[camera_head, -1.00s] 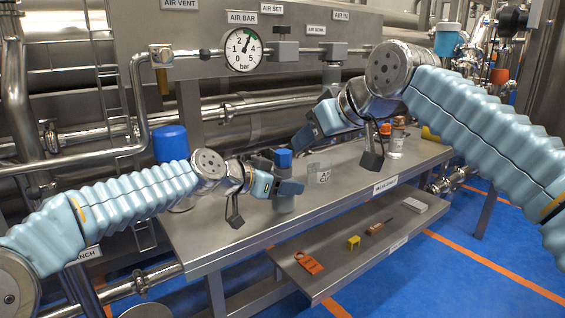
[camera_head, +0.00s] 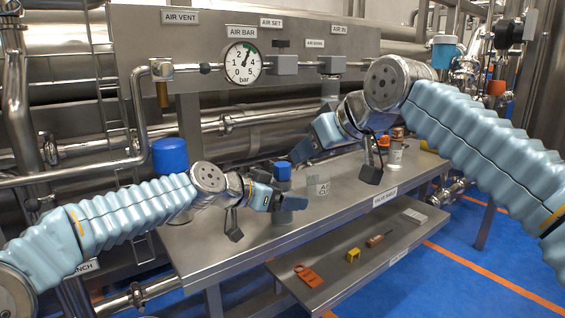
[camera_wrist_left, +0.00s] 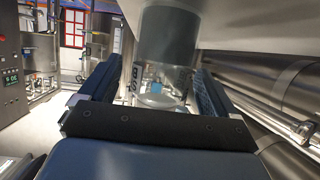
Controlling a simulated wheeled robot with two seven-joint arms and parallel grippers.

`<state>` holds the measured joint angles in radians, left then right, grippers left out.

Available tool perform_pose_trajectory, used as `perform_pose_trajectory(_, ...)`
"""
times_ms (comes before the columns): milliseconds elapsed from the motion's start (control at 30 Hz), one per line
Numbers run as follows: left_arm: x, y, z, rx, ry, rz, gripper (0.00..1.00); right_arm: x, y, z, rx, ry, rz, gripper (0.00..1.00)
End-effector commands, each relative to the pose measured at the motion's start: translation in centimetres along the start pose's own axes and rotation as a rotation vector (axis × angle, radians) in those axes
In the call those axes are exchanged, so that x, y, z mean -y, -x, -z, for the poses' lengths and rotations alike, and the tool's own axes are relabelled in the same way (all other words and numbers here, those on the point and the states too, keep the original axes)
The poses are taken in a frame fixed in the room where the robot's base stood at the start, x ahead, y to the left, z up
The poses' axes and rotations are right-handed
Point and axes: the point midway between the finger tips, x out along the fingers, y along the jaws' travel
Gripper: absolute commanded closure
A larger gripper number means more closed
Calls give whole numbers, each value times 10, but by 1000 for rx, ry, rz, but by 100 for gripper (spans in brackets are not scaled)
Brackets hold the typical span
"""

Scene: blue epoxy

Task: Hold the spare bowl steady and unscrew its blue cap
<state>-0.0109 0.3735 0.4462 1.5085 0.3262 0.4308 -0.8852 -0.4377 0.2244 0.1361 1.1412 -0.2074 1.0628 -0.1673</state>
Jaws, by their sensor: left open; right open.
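The spare bowl (camera_head: 284,214) stands upright on the steel bench, a grey see-through cylinder with a blue cap (camera_head: 282,171) on top. My left gripper (camera_head: 290,200) is at the bowl's side, below the cap, and hides part of its body. In the left wrist view the clear bowl (camera_wrist_left: 166,45) lies between the two spread fingers, with a gap seeming to show on each side; I cannot tell whether either touches. My right gripper (camera_head: 304,150) is open and empty, above and to the right of the cap, apart from it.
A clear labelled container (camera_head: 318,187) stands just right of the bowl. A bigger blue-capped vessel (camera_head: 170,155) is behind my left arm. Another clear jar (camera_head: 396,150) stands farther right. The lower shelf holds an orange tag (camera_head: 308,276) and a yellow block (camera_head: 353,255). The bench front is clear.

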Motion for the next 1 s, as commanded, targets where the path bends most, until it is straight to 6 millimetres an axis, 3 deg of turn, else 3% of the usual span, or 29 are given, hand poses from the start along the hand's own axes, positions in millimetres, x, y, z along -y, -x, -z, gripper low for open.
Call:
perform_pose_trajectory(233, 2, 16, 0, -1, 1, 3, 9, 0, 0, 0, 0, 0, 0, 57)
perform_pose_trajectory(500, 2, 77, 0, -1, 0, 6, 9, 0, 0, 0, 0, 0, 0, 57)
perform_pose_trajectory(700, 1, 110, 0, 1, -1, 4, 9, 0, 0, 0, 0, 0, 0, 57)
perform_pose_trajectory(1000, 0, 120, 0, 1, 0, -1, 9, 0, 0, 0, 0, 0, 0, 57)
